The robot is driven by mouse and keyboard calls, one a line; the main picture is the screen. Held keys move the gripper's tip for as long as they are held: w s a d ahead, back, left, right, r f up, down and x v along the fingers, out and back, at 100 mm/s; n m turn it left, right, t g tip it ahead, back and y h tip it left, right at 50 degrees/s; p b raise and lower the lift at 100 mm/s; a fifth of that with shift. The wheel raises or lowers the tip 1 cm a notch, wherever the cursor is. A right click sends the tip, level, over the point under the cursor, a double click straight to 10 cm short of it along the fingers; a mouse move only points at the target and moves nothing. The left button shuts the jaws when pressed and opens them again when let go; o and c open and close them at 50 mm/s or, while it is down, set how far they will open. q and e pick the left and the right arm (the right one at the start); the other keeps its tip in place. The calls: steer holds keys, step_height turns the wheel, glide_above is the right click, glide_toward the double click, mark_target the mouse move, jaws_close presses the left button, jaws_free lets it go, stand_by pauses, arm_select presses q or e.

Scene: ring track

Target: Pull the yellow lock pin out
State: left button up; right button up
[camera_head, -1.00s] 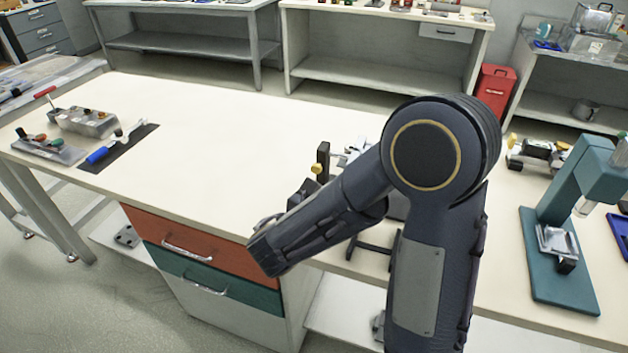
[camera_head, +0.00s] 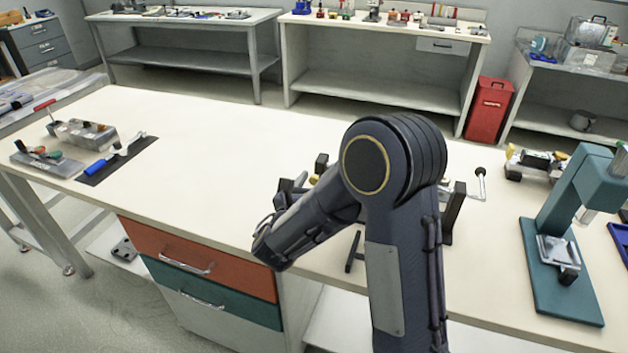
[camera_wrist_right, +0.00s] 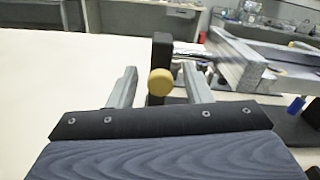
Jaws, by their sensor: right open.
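The yellow lock pin shows as a round yellow knob (camera_wrist_right: 160,82) in front of a black upright post (camera_wrist_right: 161,50) in the right wrist view. My right gripper (camera_wrist_right: 160,88) is open, with one grey finger on each side of the knob. I cannot tell whether either finger touches it. In the head view the yellow knob (camera_head: 313,180) is small and partly hidden, beside my right gripper (camera_head: 290,187). My own right arm hides much of the fixture behind it. My left gripper is not in view.
A grey metal rail (camera_wrist_right: 240,65) extends right of the post. A teal press (camera_head: 565,265) stands on the bench at the right. A blue-handled tool (camera_head: 103,166) lies on a dark mat at the left. The bench middle (camera_head: 210,170) is clear.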

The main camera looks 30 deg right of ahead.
jaws_close()
steer(key=shift+v, duration=0.95)
jaws_free()
steer(key=shift+s+a, duration=0.15)
steer(key=v, duration=0.7)
steer(key=shift+s+a, duration=0.2)
